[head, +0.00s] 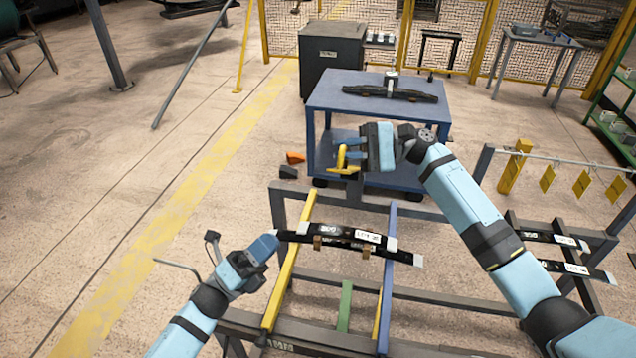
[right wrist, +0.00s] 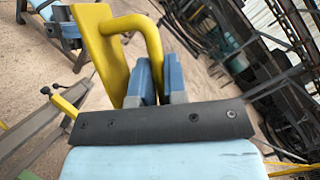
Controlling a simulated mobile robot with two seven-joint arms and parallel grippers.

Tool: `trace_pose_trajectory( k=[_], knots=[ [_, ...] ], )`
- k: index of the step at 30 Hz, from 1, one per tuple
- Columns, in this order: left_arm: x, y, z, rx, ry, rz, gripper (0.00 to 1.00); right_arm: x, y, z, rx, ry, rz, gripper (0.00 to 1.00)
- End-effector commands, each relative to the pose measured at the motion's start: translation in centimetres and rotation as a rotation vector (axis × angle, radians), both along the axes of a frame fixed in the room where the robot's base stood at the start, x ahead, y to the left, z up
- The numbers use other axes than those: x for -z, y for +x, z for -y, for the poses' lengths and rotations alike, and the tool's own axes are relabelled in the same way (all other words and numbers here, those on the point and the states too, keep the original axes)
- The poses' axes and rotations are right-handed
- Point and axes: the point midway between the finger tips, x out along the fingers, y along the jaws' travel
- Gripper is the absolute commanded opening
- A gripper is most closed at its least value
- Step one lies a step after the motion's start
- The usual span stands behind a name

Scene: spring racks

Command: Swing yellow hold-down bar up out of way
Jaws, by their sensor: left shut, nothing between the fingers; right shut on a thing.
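My right gripper (head: 352,156) is shut on the round handle of a yellow bar (head: 342,160), above the far end of the rack. In the right wrist view the bar (right wrist: 97,50) is a flat yellow piece with a bent handle (right wrist: 152,42) reaching the blue fingertips (right wrist: 160,78). Where the bar joins the rack is not clear. A black leaf spring (head: 330,242) with white labels lies across the rack's yellow rail (head: 290,262) and blue rail (head: 388,280). My left gripper (head: 270,243) is shut and empty beside the spring's left end; I cannot tell whether they touch.
A blue cart (head: 340,98) with another black spring (head: 392,91) stands behind the rack. More springs (head: 560,255) lie on a rack at right, near hanging yellow tags (head: 583,184). Small orange and black pieces (head: 295,158) lie on the floor.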

Motion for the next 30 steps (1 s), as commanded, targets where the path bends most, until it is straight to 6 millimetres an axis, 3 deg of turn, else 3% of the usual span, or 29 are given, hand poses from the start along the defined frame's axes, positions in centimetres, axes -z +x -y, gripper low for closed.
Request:
trace_pose_trajectory(
  k=[3, 8, 14, 24, 30],
  knots=[
    [-1.3, 0.2, 0.9, 0.028, 0.053, 0.164, 0.00, 0.0, 0.1, 0.1, 0.002, 0.000, 0.000, 0.00],
    [-2.0, 0.2, 1.5, 0.044, 0.078, 0.255, 0.00, 0.0, 0.1, 0.1, 0.002, 0.000, 0.000, 0.00],
    [-3.6, 0.6, 3.7, 0.045, 0.077, 0.262, 0.00, 0.0, 0.1, 0.1, 0.002, 0.000, 0.000, 0.00],
    [-7.7, 2.0, 9.5, 0.045, 0.077, 0.259, 0.00, 0.0, 0.1, 0.1, 0.002, 0.000, 0.000, 0.00],
    [-9.8, 3.6, 9.9, 0.043, 0.079, 0.258, 0.00, 0.0, 0.1, 0.1, 0.002, 0.000, 0.000, 0.00]
  ],
)
